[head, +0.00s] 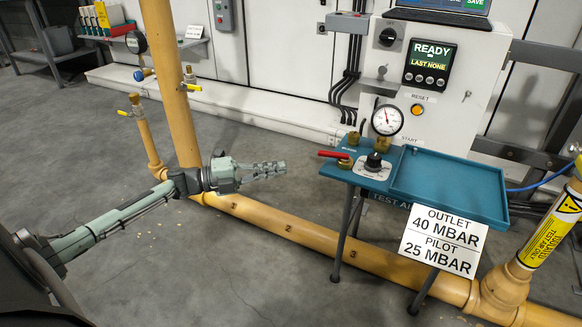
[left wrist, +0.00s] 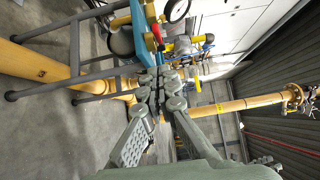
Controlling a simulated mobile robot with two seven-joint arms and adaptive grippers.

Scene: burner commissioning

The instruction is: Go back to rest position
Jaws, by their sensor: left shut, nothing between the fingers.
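My left gripper (head: 264,170) reaches in from the left in the head view, over the floor and the low yellow pipe. It is shut and empty, with its fingertips pointing right, short of the teal stand. In the left wrist view the closed fingers (left wrist: 160,88) show in the middle, with the stand's edge and legs beyond them. My right gripper is in neither view.
The teal stand (head: 445,183) carries a regulator with a dial (head: 373,165), a red lever (head: 333,154) and a gauge (head: 387,120). A white panel (head: 470,75) reading READY stands behind. A vertical yellow pipe (head: 168,70) rises left of my gripper.

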